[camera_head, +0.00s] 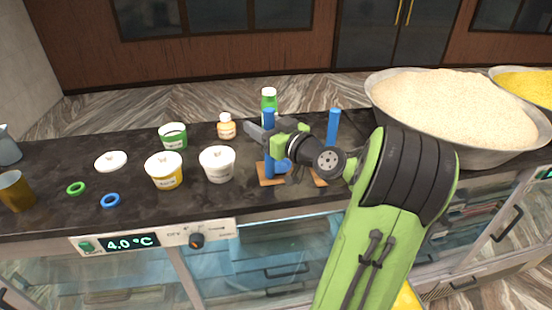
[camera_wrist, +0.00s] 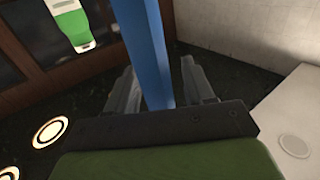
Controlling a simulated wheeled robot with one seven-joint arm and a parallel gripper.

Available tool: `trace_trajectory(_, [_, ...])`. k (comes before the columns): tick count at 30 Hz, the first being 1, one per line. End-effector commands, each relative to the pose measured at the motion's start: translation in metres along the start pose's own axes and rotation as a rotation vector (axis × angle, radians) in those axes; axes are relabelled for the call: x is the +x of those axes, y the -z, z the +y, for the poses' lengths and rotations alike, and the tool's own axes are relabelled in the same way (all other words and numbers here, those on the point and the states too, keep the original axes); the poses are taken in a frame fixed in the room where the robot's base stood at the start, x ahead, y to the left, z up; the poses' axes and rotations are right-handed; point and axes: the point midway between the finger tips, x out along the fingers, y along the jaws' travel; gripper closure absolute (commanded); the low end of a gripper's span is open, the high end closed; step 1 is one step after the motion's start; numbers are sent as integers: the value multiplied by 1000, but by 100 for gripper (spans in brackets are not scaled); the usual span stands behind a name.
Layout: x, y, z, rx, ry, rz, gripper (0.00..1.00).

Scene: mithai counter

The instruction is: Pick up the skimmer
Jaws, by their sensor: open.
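I cannot make out a skimmer for certain. Two blue posts stand on wooden bases on the dark counter: a left post (camera_head: 269,145) and a right post (camera_head: 333,127). A blue rounded piece (camera_head: 284,166) shows low between them, partly hidden by my arm; I cannot tell whether it belongs to a skimmer. My gripper (camera_head: 254,132) is beside the left post and points to the left. In the wrist view my gripper (camera_wrist: 158,66) is open, and a long blue bar (camera_wrist: 147,40) runs up between its fingers. I cannot tell whether either finger touches it.
A green bottle (camera_head: 269,98) and a small orange jar (camera_head: 226,127) stand behind my gripper. A white tub (camera_head: 217,165), a yellow-and-white tub (camera_head: 165,172) and a green tub (camera_head: 173,137) stand to the left. A wide grain-filled basin (camera_head: 455,147) blocks the right.

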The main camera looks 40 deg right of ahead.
Motion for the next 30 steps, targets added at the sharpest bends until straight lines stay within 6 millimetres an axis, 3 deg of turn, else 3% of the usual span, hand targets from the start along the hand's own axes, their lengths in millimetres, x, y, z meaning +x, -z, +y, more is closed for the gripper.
trace_trajectory(2, [0, -1, 0, 0, 0, 0, 49])
trace_trajectory(12, [-1, -1, 0, 0, 0, 0, 100])
trace_trajectory(23, [-1, 0, 0, -1, 0, 1, 100])
trace_trajectory(26, [0, 14, 0, -8, 1, 3, 100])
trace_trajectory(30, [0, 50, -1, -12, 1, 4, 100])
